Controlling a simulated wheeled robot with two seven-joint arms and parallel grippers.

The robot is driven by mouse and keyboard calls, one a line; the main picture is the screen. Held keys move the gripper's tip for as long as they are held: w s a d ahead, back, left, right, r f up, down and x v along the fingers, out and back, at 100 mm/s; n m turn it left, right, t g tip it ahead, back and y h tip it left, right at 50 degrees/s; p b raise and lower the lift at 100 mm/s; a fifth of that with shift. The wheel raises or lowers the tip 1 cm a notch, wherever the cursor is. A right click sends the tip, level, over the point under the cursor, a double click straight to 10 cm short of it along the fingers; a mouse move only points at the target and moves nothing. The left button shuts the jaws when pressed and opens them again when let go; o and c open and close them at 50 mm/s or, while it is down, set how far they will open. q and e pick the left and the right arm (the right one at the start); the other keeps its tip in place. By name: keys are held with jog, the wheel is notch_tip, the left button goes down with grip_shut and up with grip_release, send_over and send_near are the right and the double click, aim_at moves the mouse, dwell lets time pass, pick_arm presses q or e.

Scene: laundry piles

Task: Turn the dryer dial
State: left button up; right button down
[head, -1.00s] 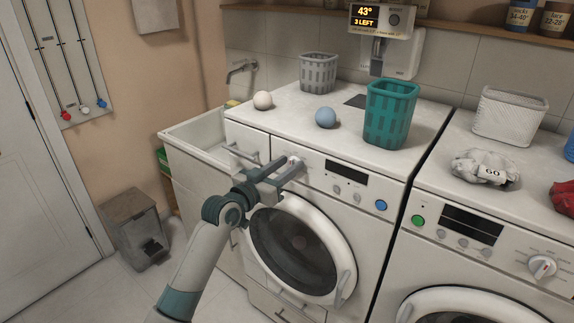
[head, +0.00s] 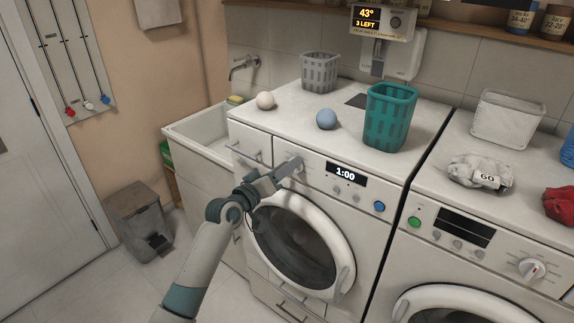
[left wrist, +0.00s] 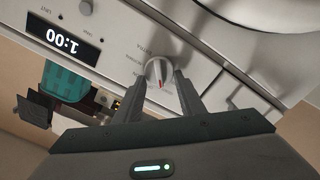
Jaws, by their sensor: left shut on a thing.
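A white front-loading machine (head: 337,207) stands in the middle of the head view. Its display (head: 346,175) is lit and reads 1:00; it also shows upside down in the left wrist view (left wrist: 62,39). My left gripper (head: 292,165) is at the machine's panel, left of the display. In the left wrist view, its two fingers (left wrist: 160,82) are closed on either side of a round white dial (left wrist: 159,70) with a red mark. In the head view the fingers mostly hide this dial. My right gripper is not in view.
A teal basket (head: 389,117), a grey basket (head: 320,72), a blue ball (head: 327,118) and a white ball (head: 265,100) stand on the machine. A second machine (head: 467,262) with its own dial (head: 532,268) is at the right. A sink (head: 197,132) is at the left.

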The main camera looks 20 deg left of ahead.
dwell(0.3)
pick_arm(q)
jog(key=o, duration=1)
jog(key=shift+b+v, duration=2.2)
jog(key=shift+v, duration=6.5)
